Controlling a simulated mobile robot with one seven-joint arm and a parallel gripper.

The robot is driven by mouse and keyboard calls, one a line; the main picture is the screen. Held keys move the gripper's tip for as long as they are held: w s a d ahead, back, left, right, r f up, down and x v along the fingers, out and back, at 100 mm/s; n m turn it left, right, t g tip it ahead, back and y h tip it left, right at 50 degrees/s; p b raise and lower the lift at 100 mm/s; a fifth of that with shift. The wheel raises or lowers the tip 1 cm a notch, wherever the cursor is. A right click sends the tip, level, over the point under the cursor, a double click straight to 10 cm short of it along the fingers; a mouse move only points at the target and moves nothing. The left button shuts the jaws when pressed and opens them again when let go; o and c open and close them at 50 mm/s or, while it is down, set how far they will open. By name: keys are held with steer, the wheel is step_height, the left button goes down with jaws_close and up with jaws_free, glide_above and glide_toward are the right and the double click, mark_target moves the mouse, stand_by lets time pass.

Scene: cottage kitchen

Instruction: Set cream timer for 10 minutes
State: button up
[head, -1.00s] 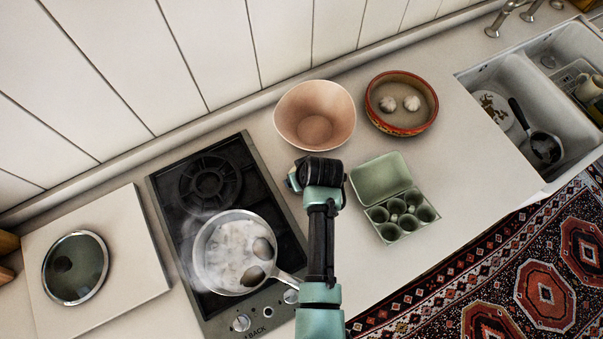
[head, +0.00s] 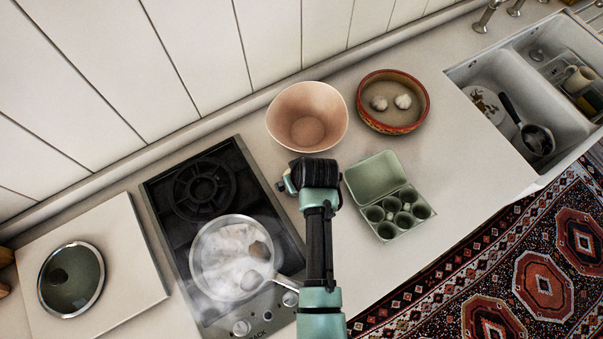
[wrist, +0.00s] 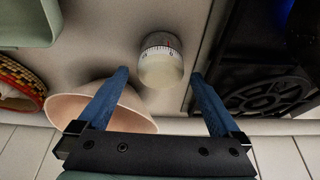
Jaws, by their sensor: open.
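The cream timer (wrist: 160,66) stands on the counter in the wrist view, a small round cream body with a white scale band marked in black and a red mark. The exact setting is too small to read. My gripper (wrist: 159,76) is open, with its two blue fingers apart on either side of the timer in the picture. I cannot tell whether either finger touches it. In the head view my gripper (head: 313,172) is over the counter between the stove and the egg carton. The timer is hidden there.
A steaming pot (head: 213,275) with two eggs stands on the stove (head: 165,215) to the left. A pink bowl (head: 300,98) is behind my gripper. A green egg carton (head: 375,178) lies to its right. A red-rimmed dish (head: 424,110) stands farther back, before the sink (head: 500,85).

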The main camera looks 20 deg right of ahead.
steer(key=b+v, duration=0.1)
steer(key=v, duration=1.1)
steer(key=shift+s+d+b, duration=0.15)
steer(key=shift+d+b, duration=0.05)
steer(key=shift+b, duration=0.1)
